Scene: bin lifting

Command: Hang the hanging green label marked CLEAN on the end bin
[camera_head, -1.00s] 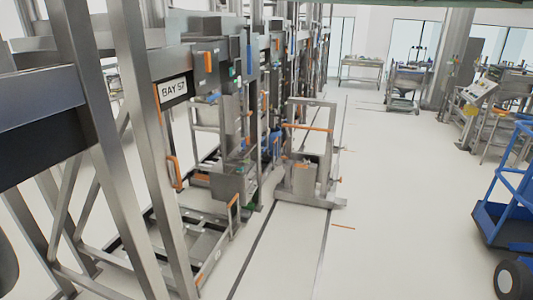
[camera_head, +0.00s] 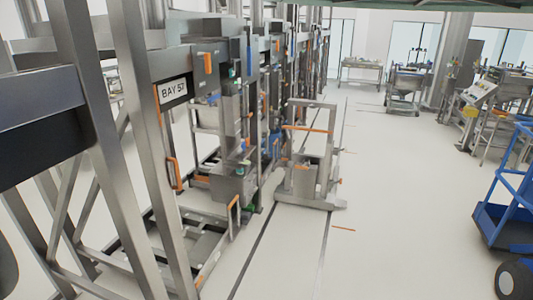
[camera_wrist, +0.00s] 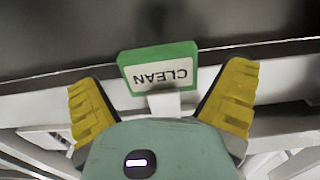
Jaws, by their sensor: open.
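In the wrist view, the green label (camera_wrist: 189,51) has a white face reading CLEAN, upside down in this picture. It is at the top centre, against the lower edge of a dark, smooth metal wall (camera_wrist: 60,30). I cannot tell whether this wall is the end bin or whether the label hangs on it. A pale tab shows below the label. My gripper (camera_wrist: 163,80) is open, with its yellow ridged fingers to either side of the label and clear gaps between. In the head view, the label is too small to make out.
In the head view, a steel rack with a BAY 57 sign (camera_head: 173,91) fills the left. A wheeled metal frame (camera_head: 310,180) stands on the floor beside it. A blue cart (camera_head: 500,215) is at the right. The floor between is clear.

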